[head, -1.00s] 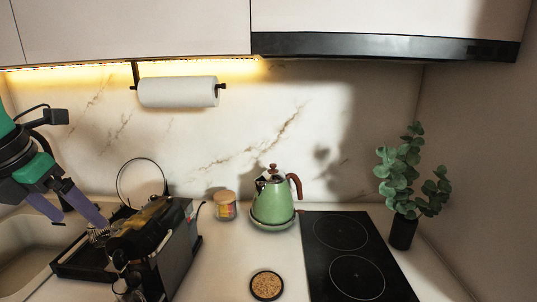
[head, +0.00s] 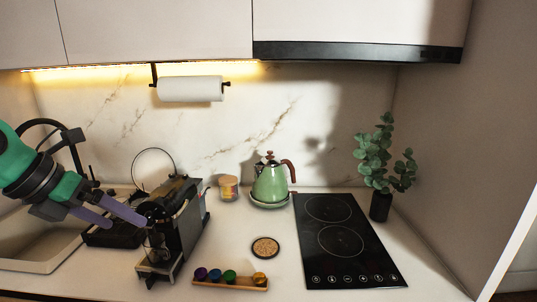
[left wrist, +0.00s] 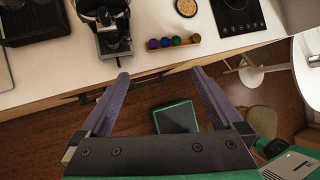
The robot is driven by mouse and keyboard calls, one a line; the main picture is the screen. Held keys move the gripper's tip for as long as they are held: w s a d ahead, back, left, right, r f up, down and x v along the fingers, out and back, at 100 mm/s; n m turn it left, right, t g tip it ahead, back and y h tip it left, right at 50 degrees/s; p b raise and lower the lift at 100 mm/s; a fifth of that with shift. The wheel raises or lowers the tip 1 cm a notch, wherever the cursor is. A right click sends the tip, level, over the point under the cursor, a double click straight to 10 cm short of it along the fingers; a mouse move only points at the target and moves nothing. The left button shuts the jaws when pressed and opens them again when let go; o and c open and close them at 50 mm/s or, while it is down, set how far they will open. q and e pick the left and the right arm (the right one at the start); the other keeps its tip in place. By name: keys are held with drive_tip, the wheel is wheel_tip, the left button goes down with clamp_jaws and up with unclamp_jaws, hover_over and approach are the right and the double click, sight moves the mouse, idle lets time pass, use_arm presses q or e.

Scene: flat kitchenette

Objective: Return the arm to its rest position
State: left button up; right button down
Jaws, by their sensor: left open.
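My left gripper (head: 128,226) comes in from the left in the head view, with its purple fingers spread apart. One fingertip overlaps the left side of the black coffee machine (head: 188,222) in the picture; I cannot tell whether they touch. In the left wrist view the open gripper (left wrist: 160,74) has nothing between its fingers. It hangs over the floor in front of the counter's front edge, with the coffee machine (left wrist: 112,30) ahead of it. My right gripper is not in view.
A holder with several coloured capsules (head: 231,285) lies at the counter's front. A green kettle (head: 270,184), a jar (head: 228,188), a round dish (head: 265,247) and a black cooktop (head: 345,245) stand to the right. A sink (head: 40,262) is at the left.

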use_arm(q)
drive_tip(key=w+d+f+n+t+h, duration=0.25)
drive_tip(key=w+d+t+h, duration=0.2)
drive_tip(key=d+h, duration=0.3)
drive_tip(key=w+a+f+n+t+y, duration=0.2)
drive_tip(key=a+f+n+t+y, duration=0.3)
drive_tip(key=n, duration=0.6)
drive_tip(key=w+a+f+n+t+y, duration=0.25)
drive_tip(key=f+n+y, duration=0.35)
drive_tip(key=n, duration=0.6)
drive_tip(key=s+d+f+n+g+y, duration=0.1)
drive_tip(key=s+f+n+g, duration=0.35)
drive_tip(key=s+f, duration=0.35)
drive_tip(key=s+f+n+g+y, duration=0.1)
drive_tip(key=s+f+n+g, duration=0.4)
drive_tip(key=f, duration=0.5)
drive_tip(key=s+d+f+g+h, duration=0.2)
drive_tip(key=s+d+f+g, duration=0.3)
drive_tip(key=s, duration=0.5)
wheel_tip(320, 180, down, 27)
drive_tip(key=s+b, duration=0.2)
drive_tip(key=b, duration=0.3)
drive_tip(key=s+a+f+g+b, duration=0.2)
drive_tip(key=s+f+b, duration=0.3)
drive_tip(key=s+f, duration=1.2)
wheel_tip(320, 180, down, 4)
drive_tip(key=shift+a+r, duration=0.1)
drive_tip(key=shift+a, duration=0.25)
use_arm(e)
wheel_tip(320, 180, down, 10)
